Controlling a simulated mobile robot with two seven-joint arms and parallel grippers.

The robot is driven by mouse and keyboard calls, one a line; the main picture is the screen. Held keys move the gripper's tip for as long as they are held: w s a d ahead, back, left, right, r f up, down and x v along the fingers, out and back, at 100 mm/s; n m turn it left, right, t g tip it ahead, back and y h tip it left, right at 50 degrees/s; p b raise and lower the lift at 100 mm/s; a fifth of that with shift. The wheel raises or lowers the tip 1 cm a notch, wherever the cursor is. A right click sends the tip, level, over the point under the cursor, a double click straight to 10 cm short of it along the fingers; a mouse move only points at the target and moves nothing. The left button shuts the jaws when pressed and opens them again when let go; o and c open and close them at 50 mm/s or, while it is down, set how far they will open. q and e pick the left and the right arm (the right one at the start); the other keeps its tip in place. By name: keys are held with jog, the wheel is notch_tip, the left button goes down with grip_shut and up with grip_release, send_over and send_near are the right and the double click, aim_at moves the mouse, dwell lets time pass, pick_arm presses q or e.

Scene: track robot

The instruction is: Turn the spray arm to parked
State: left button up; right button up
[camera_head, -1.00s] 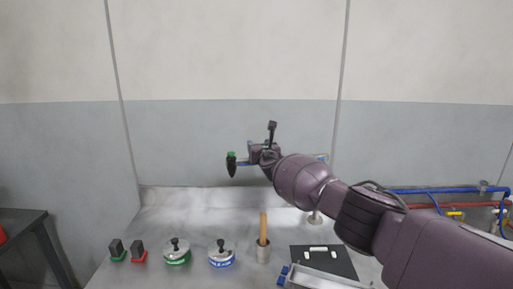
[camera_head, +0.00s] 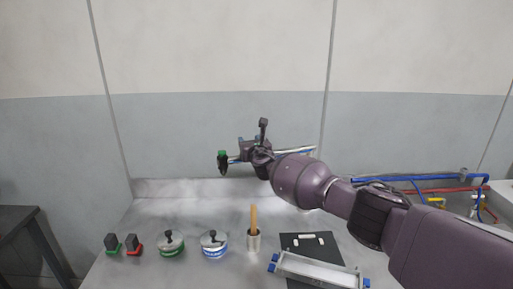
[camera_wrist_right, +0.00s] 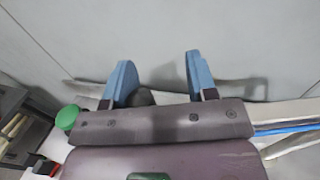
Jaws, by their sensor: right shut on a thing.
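The spray arm (camera_head: 300,151) is a thin, light bar with blue along it, roughly level above the back of the bench. Its left end carries a dark spray head with a green cap (camera_head: 222,156). The green cap also shows in the wrist view (camera_wrist_right: 67,117). My right gripper (camera_head: 248,148) is at the bar near the spray head, shut on the spray arm. In the wrist view its blue fingers (camera_wrist_right: 160,80) stand apart with a dark rounded part between them. My forearm and wrist hide much of the bar and its pivot. My left gripper is not in view.
Below on the bench are small green and red blocks (camera_head: 133,244), a green-based pot (camera_head: 171,244), a blue-based pot (camera_head: 214,244) and a cup with a wooden stick (camera_head: 253,241). A black mat (camera_head: 330,254) and a white tray (camera_head: 315,270) lie right. Blue and red pipes (camera_head: 400,179) run behind my arm.

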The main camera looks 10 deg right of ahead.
jog(key=shift+s+d+f, duration=0.1)
jog(key=shift+s+d, duration=0.1)
jog(key=shift+s, duration=0.25)
jog(key=shift+s+d+f, duration=0.1)
jog(key=shift+s+d, duration=0.1)
jog(key=shift+s, duration=0.25)
jog(key=s, duration=0.5)
jog(key=shift+s+d, duration=0.2)
jog(key=shift+s, duration=0.15)
jog(key=shift+c, duration=0.4)
